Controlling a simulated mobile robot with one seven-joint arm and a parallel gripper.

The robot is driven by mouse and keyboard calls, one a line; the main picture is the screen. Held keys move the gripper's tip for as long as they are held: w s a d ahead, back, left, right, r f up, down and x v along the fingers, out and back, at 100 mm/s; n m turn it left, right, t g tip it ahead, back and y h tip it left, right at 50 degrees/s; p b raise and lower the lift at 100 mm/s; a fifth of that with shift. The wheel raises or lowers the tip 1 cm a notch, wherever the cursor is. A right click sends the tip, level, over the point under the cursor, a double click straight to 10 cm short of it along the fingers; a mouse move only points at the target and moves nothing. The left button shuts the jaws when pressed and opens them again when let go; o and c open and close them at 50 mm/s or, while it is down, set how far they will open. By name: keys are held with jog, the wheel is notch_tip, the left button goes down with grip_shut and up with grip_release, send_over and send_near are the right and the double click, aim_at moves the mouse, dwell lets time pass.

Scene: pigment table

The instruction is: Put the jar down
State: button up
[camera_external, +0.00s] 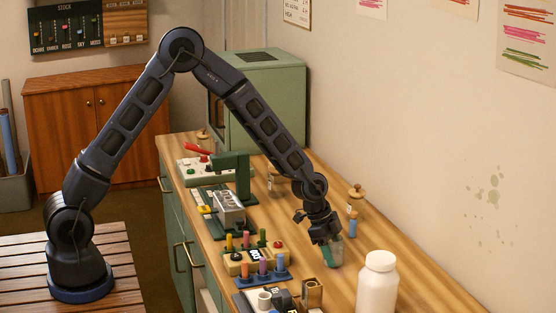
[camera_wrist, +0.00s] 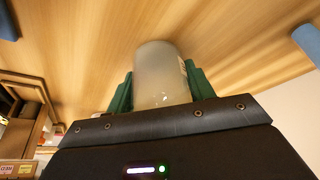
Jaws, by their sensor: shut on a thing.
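The jar (camera_external: 337,251) is a pale, translucent cylinder held low over the wooden table (camera_external: 405,270). In the wrist view the jar (camera_wrist: 160,72) stands between two green fingers, one on each side, and fills the space between them. My gripper (camera_external: 331,255) points down and is shut on the jar. The fingers hide part of the jar in the external view. I cannot tell whether its base touches the table.
A large white bottle (camera_external: 377,287) stands at the front right. A blue jar (camera_external: 352,226) is just behind my gripper. A rack of coloured sticks (camera_external: 262,279) and a metal block (camera_external: 229,208) lie to the left. Bare wood surrounds the jar in the wrist view.

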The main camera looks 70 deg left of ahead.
jog(key=o, duration=1)
jog(key=shift+f, duration=0.1)
jog(key=s+a+r+n, duration=0.1)
jog(key=s+a+r, duration=0.1)
jog(key=s+r, duration=0.45)
jog(key=s+a+r+y, duration=0.1)
jog(key=s+a+r, duration=0.15)
jog(key=r, duration=0.65)
jog(key=s+a+r+n, duration=0.1)
jog(key=s+r, duration=0.4)
jog(key=r, duration=0.2)
jog(key=s+a+r+n, duration=0.2)
jog(key=s+r, duration=0.1)
jog(key=s, duration=0.8)
jog(key=s+a+r+n+t+y, duration=0.1)
jog(key=s+a+r+n, duration=0.1)
jog(key=s, duration=0.9)
jog(key=s+a+r+n+y, duration=0.1)
jog(key=s+a+r+n, duration=0.2)
jog(key=s, duration=0.8)
jog(key=shift+s+a+r, duration=0.15)
jog(key=shift+r, duration=0.4)
jog(key=shift+s+a+r, duration=0.15)
jog(key=shift+r, duration=0.4)
